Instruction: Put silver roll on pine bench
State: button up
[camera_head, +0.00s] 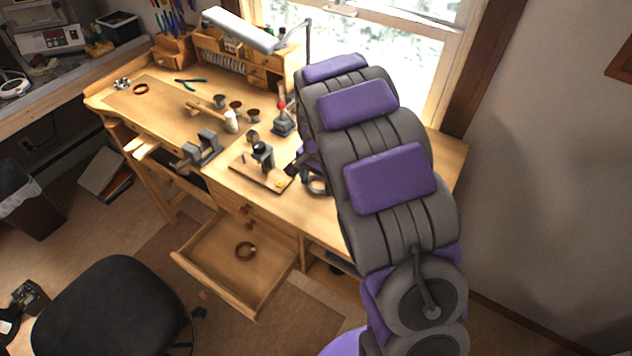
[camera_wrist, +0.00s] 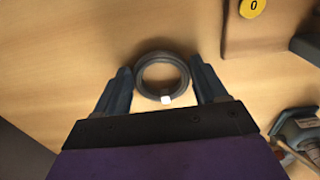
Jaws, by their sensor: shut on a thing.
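The silver roll is a dark grey ring with a small white patch, seen in the wrist view (camera_wrist: 141,80) between the two fingers of my gripper (camera_wrist: 160,67). My gripper is shut on it, one finger on each side. In the head view the roll (camera_head: 318,188) shows partly beside my arm, over the right part of the pine bench (camera_head: 335,212). The bench top also fills the wrist view behind the roll (camera_wrist: 60,60). I cannot tell whether the roll touches the bench top or hangs just above it. My arm hides part of the gripper in the head view.
A microscope-like tool (camera_head: 262,155) stands on a board left of the roll. A vise (camera_head: 200,148), mallet (camera_head: 212,113) and brown ring (camera_head: 140,89) are further left. A black stool (camera_head: 110,310) stands in front.

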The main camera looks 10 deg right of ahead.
jog(key=shift+d, duration=1.15)
jog(key=o, duration=1)
jog(key=shift+a, duration=0.45)
jog(key=shift+c, duration=0.2)
jog(key=shift+o, duration=0.5)
jog(key=shift+a, duration=0.6)
jog(key=shift+d+r, duration=0.1)
jog(key=shift+d, duration=0.45)
notch_tip(320, 180, up, 12)
jog(key=p, duration=0.3)
jog(key=s+d+r+n, duration=0.1)
jog(key=s+r+n, duration=0.15)
jog(key=s, duration=0.55)
jog(key=s+d+r+n, duration=0.1)
jog(key=s+r, duration=0.2)
jog(key=s, duration=0.6)
jog(key=s+a+n+g, duration=0.1)
jog(key=s+n, duration=0.4)
jog(key=s, duration=1.5)
jog(key=shift+s+f+g, duration=0.3)
jog(key=shift+f+g, duration=0.05)
jog(key=shift+g, duration=0.05)
